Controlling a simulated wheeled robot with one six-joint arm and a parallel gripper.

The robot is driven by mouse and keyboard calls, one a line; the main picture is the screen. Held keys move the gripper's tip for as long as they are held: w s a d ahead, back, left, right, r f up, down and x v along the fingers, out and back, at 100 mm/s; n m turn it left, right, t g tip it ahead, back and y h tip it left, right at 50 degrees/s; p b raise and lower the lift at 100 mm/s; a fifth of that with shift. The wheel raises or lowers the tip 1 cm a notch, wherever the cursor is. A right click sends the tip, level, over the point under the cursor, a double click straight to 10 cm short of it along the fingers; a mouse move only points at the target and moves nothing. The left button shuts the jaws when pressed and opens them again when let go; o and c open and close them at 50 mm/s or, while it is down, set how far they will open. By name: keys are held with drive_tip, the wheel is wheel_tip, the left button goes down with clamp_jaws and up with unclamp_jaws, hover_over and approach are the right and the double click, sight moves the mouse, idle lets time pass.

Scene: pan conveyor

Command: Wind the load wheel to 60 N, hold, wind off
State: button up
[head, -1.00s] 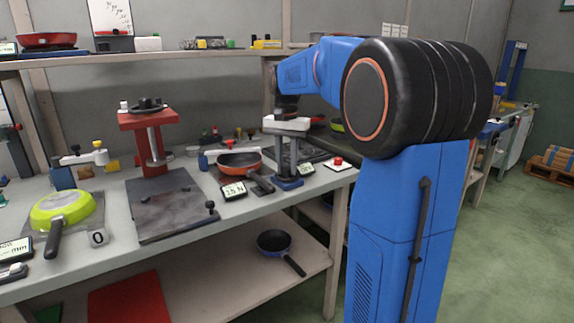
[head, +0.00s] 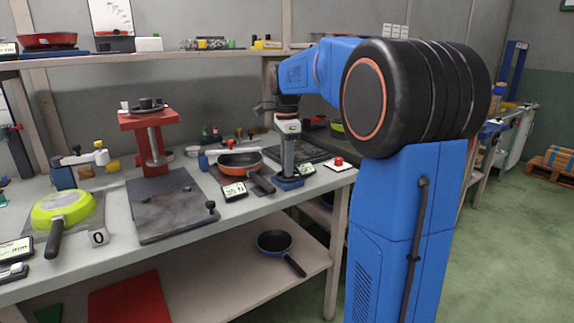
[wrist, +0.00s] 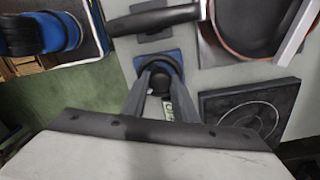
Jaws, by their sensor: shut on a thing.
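My gripper (head: 288,172) points straight down over a small blue-based stand (head: 289,184) at the bench's front edge. In the wrist view its two grey fingers (wrist: 160,80) are shut on the dark load wheel (wrist: 160,84), whose rim is partly hidden by them. The blue base (wrist: 143,66) shows around it. A small display (head: 235,192) left of the stand appears to read 35 N. The orange pan (head: 239,161) lies behind the display, its dark handle (head: 264,184) reaching toward the stand. The handle also shows in the wrist view (wrist: 152,20).
A red button on a white plate (head: 338,163) is right of the stand. A dark square plate (head: 306,149) lies behind it. A red press (head: 150,145), a dark slab (head: 172,205) and a green pan (head: 62,206) are to the left. A shelf (head: 180,56) runs above.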

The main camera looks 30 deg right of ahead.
drive_tip(key=m, duration=0.6)
drive_tip(key=shift+d, duration=0.1)
drive_tip(key=shift+r+m, duration=0.1)
drive_tip(key=shift+m, duration=0.2)
drive_tip(key=shift+w, duration=0.1)
drive_tip(key=o, duration=1.1)
drive_tip(key=shift+c, duration=0.2)
wheel_tip(320, 180, up, 17)
drive_tip(key=shift+r, duration=0.15)
idle(0.3)
